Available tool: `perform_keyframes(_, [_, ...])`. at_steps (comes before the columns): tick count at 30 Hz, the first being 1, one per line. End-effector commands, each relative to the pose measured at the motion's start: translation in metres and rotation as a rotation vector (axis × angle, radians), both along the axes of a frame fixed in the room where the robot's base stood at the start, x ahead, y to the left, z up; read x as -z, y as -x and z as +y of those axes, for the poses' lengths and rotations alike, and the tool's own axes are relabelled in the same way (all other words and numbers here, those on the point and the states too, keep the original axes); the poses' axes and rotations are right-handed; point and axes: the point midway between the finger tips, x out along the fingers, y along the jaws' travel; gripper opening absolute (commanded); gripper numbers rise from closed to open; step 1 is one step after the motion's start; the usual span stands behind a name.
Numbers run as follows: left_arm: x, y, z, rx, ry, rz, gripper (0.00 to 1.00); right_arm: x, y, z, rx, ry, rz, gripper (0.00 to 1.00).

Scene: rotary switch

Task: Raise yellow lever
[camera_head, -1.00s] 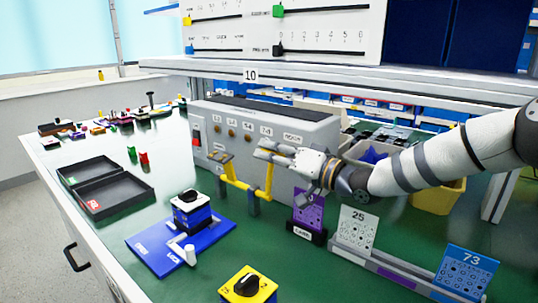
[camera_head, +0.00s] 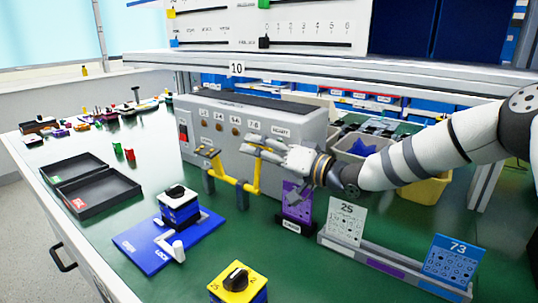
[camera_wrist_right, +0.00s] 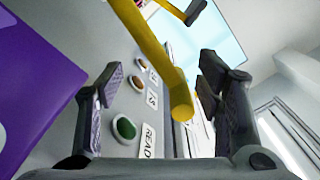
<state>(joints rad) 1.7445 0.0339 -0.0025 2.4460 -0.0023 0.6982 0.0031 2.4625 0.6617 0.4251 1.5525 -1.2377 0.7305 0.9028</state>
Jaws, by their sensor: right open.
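The yellow lever (camera_head: 232,181) is a U-shaped bar on dark posts at the front of the grey control box (camera_head: 226,156). Its left arm rises to an end (camera_head: 209,152) left of my gripper; its right arm runs up under my gripper. My right gripper (camera_head: 255,146) is open in front of the box at the lever's right arm. In the right wrist view, the yellow bar's end (camera_wrist_right: 181,105) lies between the two open finger pads, and I see no grip on it. My left gripper is not in view.
A purple card (camera_head: 297,203) stands just below my right gripper, with white card 25 (camera_head: 345,222) and blue card 73 (camera_head: 454,262) further right. A blue base with a switch (camera_head: 160,248) and a yellow rotary switch (camera_head: 238,285) stand in front. Black trays (camera_head: 105,202) lie left.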

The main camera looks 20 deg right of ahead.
Motion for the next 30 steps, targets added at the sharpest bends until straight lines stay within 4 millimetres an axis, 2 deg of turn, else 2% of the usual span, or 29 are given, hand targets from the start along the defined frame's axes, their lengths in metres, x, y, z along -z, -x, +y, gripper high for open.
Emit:
perform_keyframes(9, [0.0, 0.0, 0.0, 0.0, 0.0, -0.001, 0.0, -0.001, 0.065, -0.044, 0.003, -0.004, 0.0, 0.6])
perform_keyframes(15, [0.0, 0.0, 0.0, 0.0, 0.0, -0.001, 0.0, 0.0, 0.093, -0.062, 0.003, -0.001, 0.002, 0.6])
perform_keyframes(19, [0.0, 0.0, 0.0, 0.0, 0.0, -0.001, 0.0, 0.001, 0.098, -0.064, 0.0, 0.0, 0.003, 0.6])
perform_keyframes(30, [0.0, 0.0, 0.0, -0.001, 0.0, 0.0, 0.0, 0.001, 0.097, -0.064, 0.001, 0.001, 0.003, 0.6])
